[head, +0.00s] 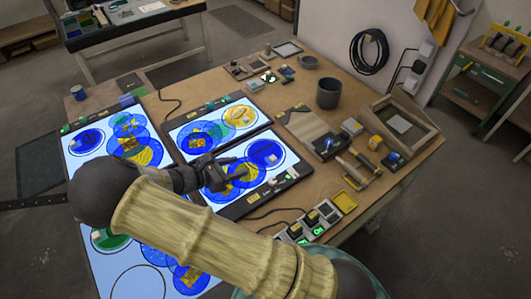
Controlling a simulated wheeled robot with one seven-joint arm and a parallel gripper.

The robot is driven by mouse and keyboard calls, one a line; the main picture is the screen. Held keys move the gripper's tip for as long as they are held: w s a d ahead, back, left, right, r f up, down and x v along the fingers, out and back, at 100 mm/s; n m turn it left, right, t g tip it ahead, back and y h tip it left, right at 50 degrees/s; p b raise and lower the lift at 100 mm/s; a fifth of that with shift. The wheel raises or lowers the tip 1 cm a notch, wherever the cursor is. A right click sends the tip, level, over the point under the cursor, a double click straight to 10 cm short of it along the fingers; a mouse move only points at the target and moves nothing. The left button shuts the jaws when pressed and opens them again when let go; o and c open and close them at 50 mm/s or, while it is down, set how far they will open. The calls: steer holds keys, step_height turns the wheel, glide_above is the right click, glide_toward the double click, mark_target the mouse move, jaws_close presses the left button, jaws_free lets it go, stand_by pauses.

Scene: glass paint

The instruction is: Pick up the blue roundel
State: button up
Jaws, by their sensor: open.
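Several round glass pieces lie on lit white panels in the head view. A mostly plain blue roundel (265,151) lies on the right panel (205,120), inside a drawn circle. Another blue roundel (87,141) with dark marks lies at the upper left of the left panel (72,163). I cannot tell which one the task means. My dark gripper (240,168) is open over the lower part of the right panel, just left of the plain blue roundel. It partly covers a blue and yellow overlapping group (246,176). I see nothing held between the fingers.
My arm hides part of the left panel. A dark cup (328,93), a wooden frame (399,123) and small blocks stand on the table (190,84) to the right. A power strip (318,220) lies near the front edge.

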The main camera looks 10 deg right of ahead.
steer(key=p, duration=0.2)
glide_toward(271, 158)
steer(key=d, duration=0.1)
steer(key=w+d, duration=0.1)
steer(key=d, duration=0.1)
steer(key=shift+d+f, duration=0.1)
steer(key=shift+f, duration=0.05)
steer(key=shift+w+d+f, duration=0.1)
steer(key=shift+d+f, duration=0.1)
steer(key=shift+d, duration=0.05)
steer(key=shift+f+p+x, duration=0.15)
steer(key=shift+p+x, duration=0.55)
steer(key=shift+x, duration=0.6)
steer(key=shift+f+p+x, duration=0.2)
steer(key=shift+p+x, duration=0.45)
steer(key=shift+x, duration=0.6)
steer(key=shift+a, duration=0.2)
jaws_close()
